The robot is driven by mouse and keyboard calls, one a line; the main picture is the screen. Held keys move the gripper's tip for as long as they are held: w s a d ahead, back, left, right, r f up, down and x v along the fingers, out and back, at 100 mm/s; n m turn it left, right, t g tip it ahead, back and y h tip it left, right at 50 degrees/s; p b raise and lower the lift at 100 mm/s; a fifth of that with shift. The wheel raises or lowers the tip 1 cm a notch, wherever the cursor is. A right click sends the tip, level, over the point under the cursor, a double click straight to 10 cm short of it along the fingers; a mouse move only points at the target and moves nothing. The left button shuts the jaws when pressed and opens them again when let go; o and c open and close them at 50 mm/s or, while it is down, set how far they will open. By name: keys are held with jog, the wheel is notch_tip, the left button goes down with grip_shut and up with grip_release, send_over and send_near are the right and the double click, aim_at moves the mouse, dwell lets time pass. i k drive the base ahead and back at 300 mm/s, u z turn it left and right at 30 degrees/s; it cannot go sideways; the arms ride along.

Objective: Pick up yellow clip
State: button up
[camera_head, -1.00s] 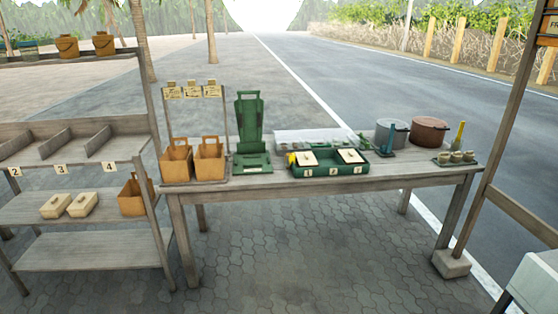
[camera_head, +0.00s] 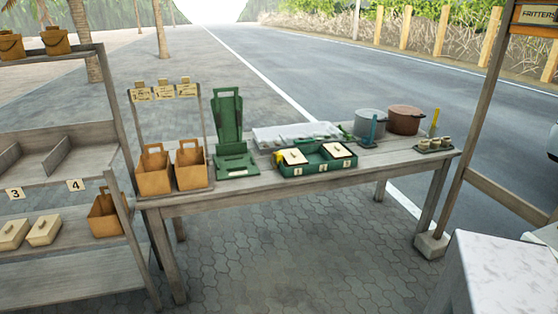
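A small yellow thing (camera_head: 279,157) shows at the left end of the green numbered tray (camera_head: 324,168) on the wooden table. It may be the yellow clip, but it is too small to tell its shape. A taller, thin yellow item (camera_head: 434,122) stands upright at the table's right end, by a small dark tray with several little cups. I cannot tell whether it is a clip. My gripper is not in view.
The table (camera_head: 225,195) also holds two brown bags (camera_head: 155,175), a green stand (camera_head: 230,130), a clear-lidded box (camera_head: 290,135) and two pots (camera_head: 405,120). A shelf (camera_head: 60,210) stands left, a white-topped counter (camera_head: 505,270) lower right. Paving before the table is clear.

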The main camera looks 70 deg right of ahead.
aim_at(278, 157)
jog(key=z, duration=0.3)
jog(key=i, duration=0.6)
jog(key=z, duration=0.7)
jog(key=i, duration=0.4)
jog(key=z, duration=0.15)
